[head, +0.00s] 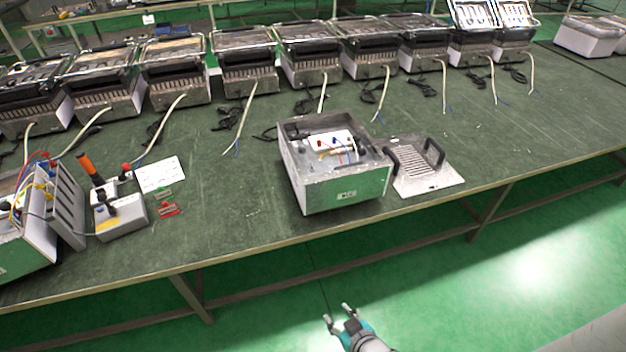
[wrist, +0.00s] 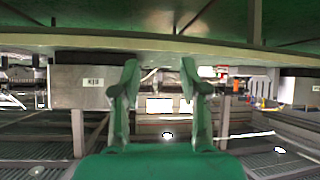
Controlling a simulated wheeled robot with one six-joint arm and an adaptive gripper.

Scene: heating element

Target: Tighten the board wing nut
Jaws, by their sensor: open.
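An open metal box (head: 335,195) stands on the green table near its front edge. Inside it is a white board (head: 325,142) with red and dark parts and coloured wires. I cannot make out the wing nut at this size. My gripper (head: 337,313) is in front of the table, low in the head view, over the green floor. It is apart from the box. In the wrist view, which looks upside down, my gripper's two green fingers (wrist: 160,72) are spread with nothing between them.
A slotted metal cover (head: 425,172) with black handles lies right of the box. A small grey unit (head: 122,215) with an orange-handled tool (head: 90,168) stands at left. Several appliances line the back. The table's front edge (head: 240,258) lies between my gripper and the box.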

